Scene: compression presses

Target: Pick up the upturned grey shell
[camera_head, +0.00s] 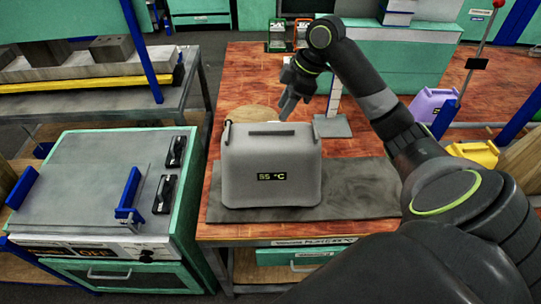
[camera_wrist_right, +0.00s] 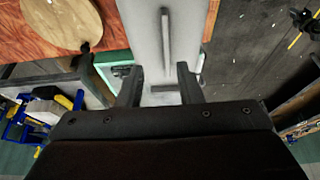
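The grey shell (camera_head: 270,160) stands on a dark mat at the front of the wooden-topped table, with a small "55 °C" display on its front and a dark bar along its top. In the right wrist view a pale grey body with dark bars, apparently the shell (camera_wrist_right: 148,35), lies beyond and between the fingers. My right gripper (camera_head: 287,106) is just behind and above the shell's top edge, pointing down. Its two fingers (camera_wrist_right: 158,76) are spread apart with nothing clearly held. Whether a finger touches the shell I cannot tell. My left gripper is not in view.
The dark mat (camera_head: 360,187) has bare room right of the shell. Behind it are a round wooden board (camera_head: 253,113) and a grey-based stand (camera_head: 332,126). A press-like machine (camera_head: 85,180) is at left; purple (camera_head: 432,104) and yellow (camera_head: 474,152) containers are at right.

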